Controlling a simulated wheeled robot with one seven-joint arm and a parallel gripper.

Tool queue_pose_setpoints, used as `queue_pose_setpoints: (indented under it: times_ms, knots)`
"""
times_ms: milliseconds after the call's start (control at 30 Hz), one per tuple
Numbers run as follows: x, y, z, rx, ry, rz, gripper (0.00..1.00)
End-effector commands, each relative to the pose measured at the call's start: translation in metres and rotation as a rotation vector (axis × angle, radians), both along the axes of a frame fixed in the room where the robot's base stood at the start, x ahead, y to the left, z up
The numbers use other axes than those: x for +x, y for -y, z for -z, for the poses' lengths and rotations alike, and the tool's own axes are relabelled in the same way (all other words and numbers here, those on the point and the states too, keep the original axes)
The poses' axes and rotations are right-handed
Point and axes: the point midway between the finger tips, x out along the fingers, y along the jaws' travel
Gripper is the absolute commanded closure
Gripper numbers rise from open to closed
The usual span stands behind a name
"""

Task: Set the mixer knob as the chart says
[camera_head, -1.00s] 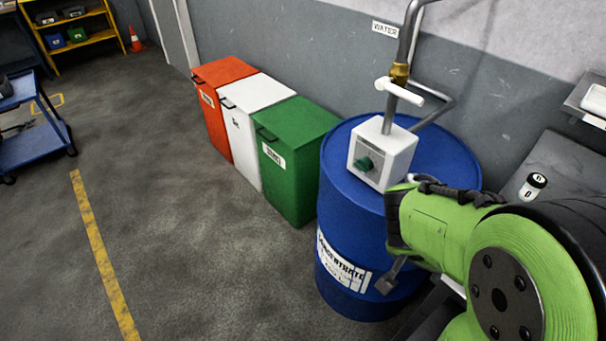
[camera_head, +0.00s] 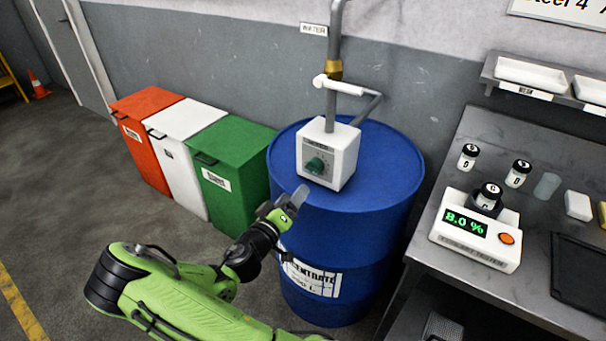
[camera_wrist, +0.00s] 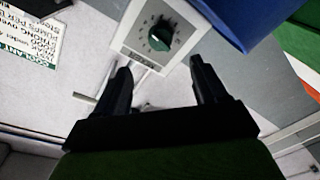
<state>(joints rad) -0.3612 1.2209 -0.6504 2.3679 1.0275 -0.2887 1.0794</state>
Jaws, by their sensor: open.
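The mixer is a white box (camera_head: 340,152) on top of the blue concentrate drum (camera_head: 390,185). Its green knob (camera_head: 316,166) faces front, and it also shows in the wrist view (camera_wrist: 160,36) with dial marks around it. The knob's exact setting is too small to read. My gripper (camera_head: 285,205) is open and empty, in front of and below the box, apart from the knob. In the wrist view its fingers (camera_wrist: 160,80) stand short of the knob. A wall chart (camera_head: 560,12) is cut off at the top right, with "Steel 4" readable. A tilted coolant sign (camera_wrist: 28,42) shows in the wrist view.
A pipe (camera_head: 333,100) with a white handle rises from the box. A tester (camera_head: 475,235) reading 8.0 % stands on the bench at right, near small labelled jars (camera_head: 518,174). Red, white and green bins (camera_head: 235,165) stand left of the drum.

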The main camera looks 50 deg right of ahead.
Motion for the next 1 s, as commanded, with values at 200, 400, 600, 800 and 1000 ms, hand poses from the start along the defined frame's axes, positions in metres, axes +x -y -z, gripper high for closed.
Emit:
queue_pose_setpoints:
  times_ms: [200, 400, 600, 800, 1000]
  knots:
    - [0.009, 0.057, -0.001, 0.0, 0.004, 0.005, 0.29]
    - [0.018, 0.095, 0.0, 0.001, 0.001, 0.002, 0.29]
    - [0.02, 0.107, 0.0, 0.002, -0.001, 0.002, 0.29]
    - [0.02, 0.107, 0.001, 0.003, -0.002, 0.001, 0.32]
    - [0.02, 0.106, 0.001, 0.003, -0.001, 0.001, 0.62]
